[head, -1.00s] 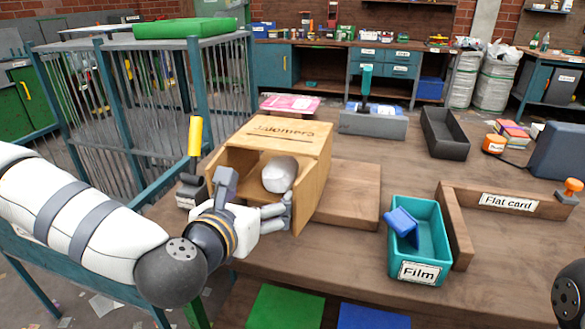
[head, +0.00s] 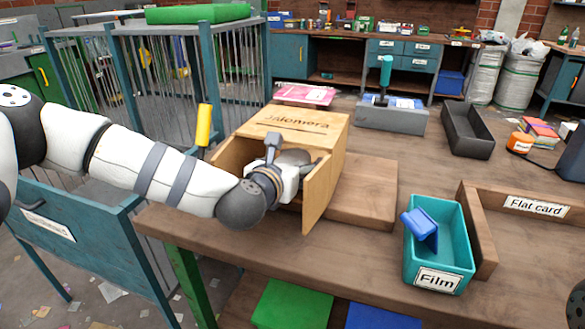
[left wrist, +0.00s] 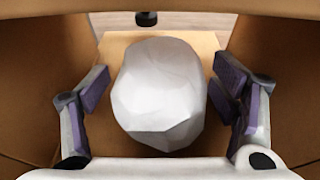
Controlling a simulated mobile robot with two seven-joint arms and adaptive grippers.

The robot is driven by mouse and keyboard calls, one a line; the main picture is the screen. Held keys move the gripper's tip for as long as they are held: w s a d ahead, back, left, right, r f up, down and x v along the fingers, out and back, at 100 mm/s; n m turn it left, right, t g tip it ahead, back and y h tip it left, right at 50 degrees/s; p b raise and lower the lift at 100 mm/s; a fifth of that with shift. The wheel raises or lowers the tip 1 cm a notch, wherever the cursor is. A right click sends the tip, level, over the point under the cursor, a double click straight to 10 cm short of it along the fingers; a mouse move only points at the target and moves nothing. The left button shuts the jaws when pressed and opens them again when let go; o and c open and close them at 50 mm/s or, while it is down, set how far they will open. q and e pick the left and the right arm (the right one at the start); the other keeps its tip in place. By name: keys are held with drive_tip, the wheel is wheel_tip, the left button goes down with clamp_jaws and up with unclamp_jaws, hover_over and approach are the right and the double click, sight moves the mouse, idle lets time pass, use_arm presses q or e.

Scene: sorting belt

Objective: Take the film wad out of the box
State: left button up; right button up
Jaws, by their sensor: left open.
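The film wad is a crumpled whitish lump; it fills the middle of the left wrist view (left wrist: 160,95). In the head view it (head: 293,157) shows only in part behind my left gripper. It lies inside the wooden box (head: 290,122), which lies on its side with its opening toward me. My left gripper (left wrist: 160,100) is open, with one finger on each side of the wad and a gap on both sides. In the head view the left gripper (head: 290,182) is inside the box's mouth and its fingertips are hidden. My right gripper is not in view.
A teal bin labelled Film (head: 465,245) holding a blue item (head: 421,227) stands right of the box. A box flap (head: 318,195) stands open beside my gripper. A yellow-handled tool (head: 203,126) stands left. The bench front (head: 330,245) is clear.

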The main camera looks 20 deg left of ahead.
use_arm(q)
drive_tip(key=c, duration=0.9)
drive_tip(key=shift+o, duration=0.2)
